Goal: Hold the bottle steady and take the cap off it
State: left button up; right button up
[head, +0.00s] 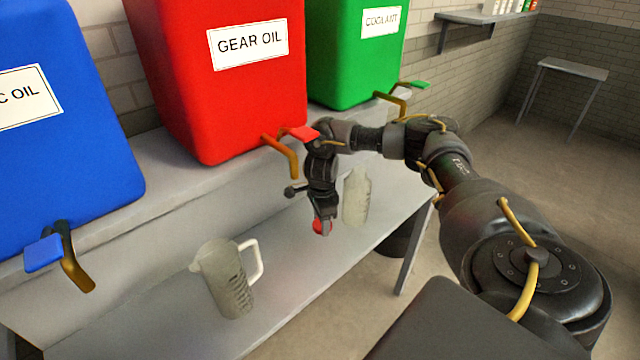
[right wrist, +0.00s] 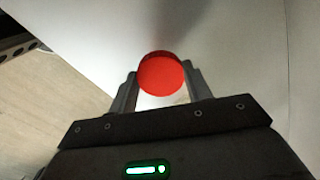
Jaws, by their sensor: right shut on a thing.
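The translucent pale bottle (head: 357,197) stands upright on the grey shelf; its top is close behind my right arm, and I see no cap on the part that shows. The red cap (head: 321,228) is between the fingertips of my right gripper (head: 323,222), left of the bottle and apart from it. In the right wrist view the round red cap (right wrist: 161,75) sits between the two fingers of the right gripper (right wrist: 161,88), which are shut on it. My left gripper is in neither view, and nothing is seen holding the bottle.
A translucent jug (head: 226,280) with a handle stands on the lower shelf (head: 300,268) to the left. Blue (head: 60,140), red (head: 215,100) and green (head: 350,50) tanks with taps stand on the ledge above. A dark bucket (head: 398,240) is under the shelf.

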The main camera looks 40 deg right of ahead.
aim_at(320, 224)
jog(key=shift+w+a+f, duration=0.1)
jog(key=shift+f, duration=0.1)
notch_tip(320, 224, down, 3)
jog(key=shift+f, duration=0.1)
jog(key=shift+w, duration=0.1)
jog(key=shift+f, duration=0.15)
jog(key=o, duration=1.1)
